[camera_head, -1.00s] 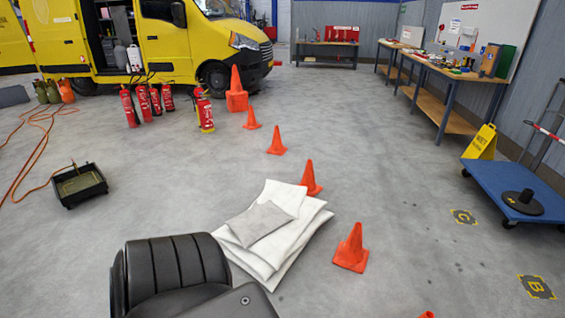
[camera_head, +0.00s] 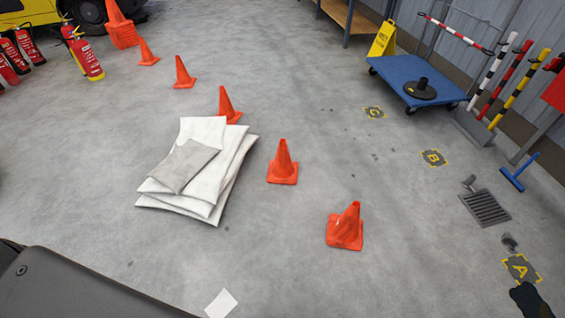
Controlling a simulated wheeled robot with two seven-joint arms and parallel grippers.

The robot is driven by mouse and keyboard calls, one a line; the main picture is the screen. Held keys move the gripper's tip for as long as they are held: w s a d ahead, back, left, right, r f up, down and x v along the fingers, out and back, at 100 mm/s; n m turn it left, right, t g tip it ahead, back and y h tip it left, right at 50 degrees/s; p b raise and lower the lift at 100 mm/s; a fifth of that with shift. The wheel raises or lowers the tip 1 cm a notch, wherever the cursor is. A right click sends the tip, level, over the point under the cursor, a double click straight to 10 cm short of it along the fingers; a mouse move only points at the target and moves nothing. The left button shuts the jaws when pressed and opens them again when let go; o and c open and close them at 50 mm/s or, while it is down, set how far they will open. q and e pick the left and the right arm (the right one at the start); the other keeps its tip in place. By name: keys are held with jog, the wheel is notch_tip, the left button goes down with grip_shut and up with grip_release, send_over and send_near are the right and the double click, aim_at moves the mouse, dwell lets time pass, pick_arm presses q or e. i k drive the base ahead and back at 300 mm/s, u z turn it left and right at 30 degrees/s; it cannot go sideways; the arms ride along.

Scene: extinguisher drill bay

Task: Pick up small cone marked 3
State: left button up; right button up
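Several small orange cones stand upright in a slanting row on the grey floor.
White sheets (camera_head: 230,165) lie left of the row. A blue trolley (camera_head: 440,75), yellow sign (camera_head: 383,38) and floor grate (camera_head: 485,207) are at right. Extinguishers (camera_head: 87,58) and a taller cone stack (camera_head: 120,28) stand at upper left. Floor right of the cones is mostly clear.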

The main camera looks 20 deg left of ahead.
aim_at(281, 171)
jog(key=i, duration=1.15)
jog(key=u, duration=1.1)
jog(key=i, duration=0.75)
jog(key=z, duration=1.8)
